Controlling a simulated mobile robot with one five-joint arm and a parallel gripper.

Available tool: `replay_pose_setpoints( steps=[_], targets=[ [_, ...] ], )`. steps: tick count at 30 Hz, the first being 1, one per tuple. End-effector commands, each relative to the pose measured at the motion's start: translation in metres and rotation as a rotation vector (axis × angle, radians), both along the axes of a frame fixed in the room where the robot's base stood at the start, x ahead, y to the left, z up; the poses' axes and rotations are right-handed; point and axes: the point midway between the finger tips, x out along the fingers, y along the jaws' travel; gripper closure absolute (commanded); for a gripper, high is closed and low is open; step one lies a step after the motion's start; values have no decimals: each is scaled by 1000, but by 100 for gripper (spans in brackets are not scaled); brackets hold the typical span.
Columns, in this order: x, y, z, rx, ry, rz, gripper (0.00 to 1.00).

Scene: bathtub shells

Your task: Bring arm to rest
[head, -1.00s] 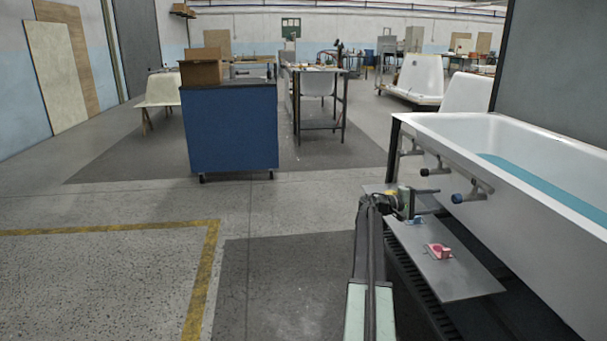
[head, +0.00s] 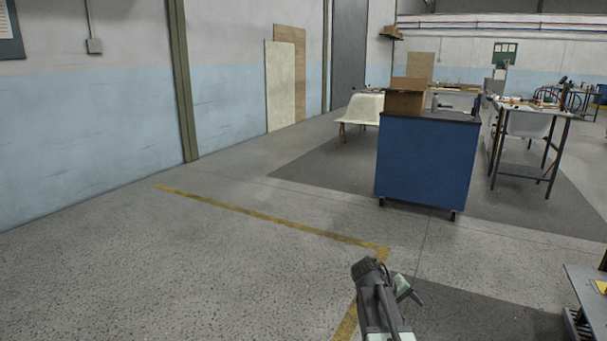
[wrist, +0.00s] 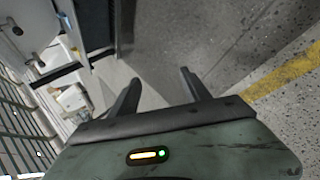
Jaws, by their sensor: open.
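My gripper (wrist: 160,88) shows in the wrist view with its two dark fingers apart and nothing between them. Grey floor lies beyond the fingertips. In the head view my arm rises from the bottom edge, right of the middle, and its wrist end stands over bare floor beside the yellow line. The gripper fingers are hard to make out there.
A blue wheeled cabinet (head: 425,160) with a cardboard box (head: 405,98) on top stands ahead. A work table (head: 530,125) is to its right. The corner of a grey surface (head: 590,288) shows at the lower right. Open floor (head: 190,270) lies to the left.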

Motion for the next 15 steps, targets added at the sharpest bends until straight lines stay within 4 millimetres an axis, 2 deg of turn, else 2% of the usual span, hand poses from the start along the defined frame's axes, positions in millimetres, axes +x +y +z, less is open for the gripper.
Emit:
replay_pose_setpoints(
  steps=[1, 3, 6, 12, 14, 15],
  targets=[
    [-17, 35, -6, 77, 0, 14, 45],
    [-34, 77, -19, 190, 7, 17, 45],
    [-61, 125, -34, 342, 23, 10, 45],
    [-120, 199, -53, 660, 73, -63, 45],
    [-130, 220, -53, 749, 100, -118, 45],
    [-126, 217, -26, 738, 97, -112, 45]
  ],
)
